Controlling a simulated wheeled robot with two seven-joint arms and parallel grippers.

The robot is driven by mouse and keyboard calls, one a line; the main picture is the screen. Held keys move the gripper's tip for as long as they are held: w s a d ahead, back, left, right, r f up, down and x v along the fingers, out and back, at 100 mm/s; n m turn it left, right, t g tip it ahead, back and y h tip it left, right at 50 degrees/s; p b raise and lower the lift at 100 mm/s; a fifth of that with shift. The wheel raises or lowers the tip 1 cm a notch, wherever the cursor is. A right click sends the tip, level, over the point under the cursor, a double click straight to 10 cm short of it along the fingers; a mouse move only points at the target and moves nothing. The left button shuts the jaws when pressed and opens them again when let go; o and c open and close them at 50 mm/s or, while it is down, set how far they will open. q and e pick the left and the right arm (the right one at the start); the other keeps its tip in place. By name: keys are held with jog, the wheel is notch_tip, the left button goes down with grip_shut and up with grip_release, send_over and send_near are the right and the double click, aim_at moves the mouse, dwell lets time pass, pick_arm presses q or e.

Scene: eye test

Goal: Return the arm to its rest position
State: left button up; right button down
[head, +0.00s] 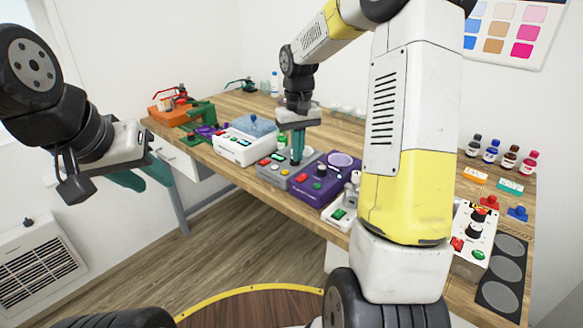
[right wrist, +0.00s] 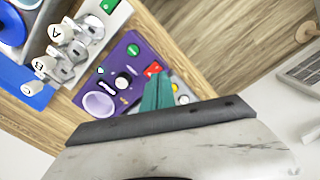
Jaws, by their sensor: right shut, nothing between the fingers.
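My right arm reaches over the workbench (head: 350,128). Its gripper (head: 297,158) points down with its teal fingers together and empty, above or just at the grey device (head: 272,172) with coloured buttons. I cannot tell whether the tips touch it. In the right wrist view the closed fingers (right wrist: 157,88) partly hide that device, beside the purple device (right wrist: 108,80). My left gripper (head: 158,186) is off the bench at the left, over the floor, with its teal fingers apart and nothing seen between them.
A white device (head: 235,148) stands left of the grey one, and the purple device (head: 322,178) right of it. An orange box (head: 170,112) is at the far left end. Several small bottles (head: 490,151) and a white control box (head: 474,235) are at the right. A heater (head: 40,262) stands at the wall.

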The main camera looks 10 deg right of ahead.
jog(key=shift+r, duration=0.1)
jog(key=s+a+r+t+y, duration=0.1)
jog(key=s+r+t, duration=0.2)
jog(key=s, duration=0.9)
jog(key=s+a+r+m+t+y, duration=0.1)
jog(key=s+r+t, duration=0.2)
jog(key=s+r, duration=0.6)
jog(key=s, duration=0.3)
jog(key=shift+s, duration=0.15)
